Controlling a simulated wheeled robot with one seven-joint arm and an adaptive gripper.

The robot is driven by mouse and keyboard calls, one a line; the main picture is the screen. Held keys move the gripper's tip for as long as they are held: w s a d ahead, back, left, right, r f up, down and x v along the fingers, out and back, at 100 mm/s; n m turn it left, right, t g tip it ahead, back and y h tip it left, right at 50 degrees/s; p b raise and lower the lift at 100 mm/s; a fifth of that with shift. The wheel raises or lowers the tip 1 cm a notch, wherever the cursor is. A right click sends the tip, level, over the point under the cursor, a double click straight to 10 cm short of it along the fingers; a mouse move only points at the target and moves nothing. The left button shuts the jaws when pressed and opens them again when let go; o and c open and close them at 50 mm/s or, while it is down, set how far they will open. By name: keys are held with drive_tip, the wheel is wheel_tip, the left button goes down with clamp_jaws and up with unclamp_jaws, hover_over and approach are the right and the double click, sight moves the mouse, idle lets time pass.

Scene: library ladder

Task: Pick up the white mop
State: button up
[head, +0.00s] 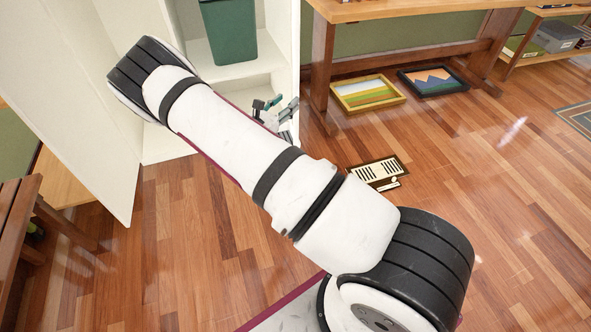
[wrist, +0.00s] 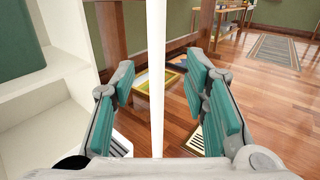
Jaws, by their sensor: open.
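A thin white upright pole (wrist: 157,80), apparently the white mop's handle, runs from the top to the bottom of the wrist view. The mop's head is not in view, and I cannot clearly make out the mop in the head view. My gripper (wrist: 161,82) is open, with its teal-padded fingers on either side of the pole. Gaps show between the pole and both fingers. In the head view my gripper (head: 276,107) is partly hidden behind my arm, in front of the white cabinet.
The open white cabinet (head: 158,150) holds a green bin (head: 228,35). A wooden table (head: 318,62) stands at right, with two framed pictures (head: 367,93) (head: 433,81) on the floor below. A floor vent (head: 378,172) lies nearby. The wooden floor at right is mostly clear.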

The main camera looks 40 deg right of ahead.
sight(294, 93)
drive_tip(key=shift+w+b+x, duration=0.2)
drive_tip(key=shift+b+x, duration=0.85)
drive_tip(key=shift+x, duration=2.5)
drive_tip(key=shift+r, duration=0.25)
clamp_jaws()
